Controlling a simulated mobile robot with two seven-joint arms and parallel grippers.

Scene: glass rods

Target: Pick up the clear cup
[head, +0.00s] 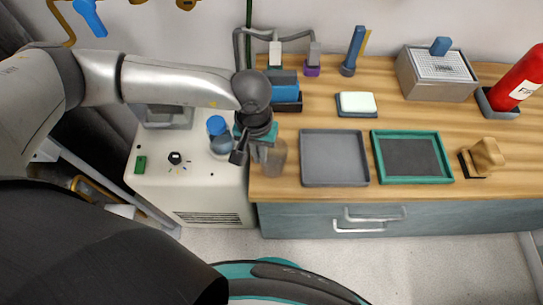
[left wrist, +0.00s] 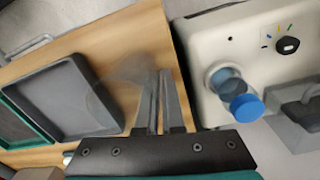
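The clear cup (head: 275,158) is see-through and stands near the left end of the wooden worktop. In the left wrist view the cup (left wrist: 118,85) is a faint shape left of the fingers. My left gripper (head: 248,156) points down just left of the cup, close to it. In the left wrist view its fingers (left wrist: 163,85) lie close together with a narrow gap. I cannot tell whether they touch the cup wall. My right gripper is not in view.
A grey tray (head: 334,184) and a green-rimmed tray (head: 446,172) lie to the cup's right. A pale machine (head: 205,192) with a blue-capped bottle (head: 217,126) stands to its left. Blue blocks (head: 286,93) lie behind. The worktop's front edge is close to the cup.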

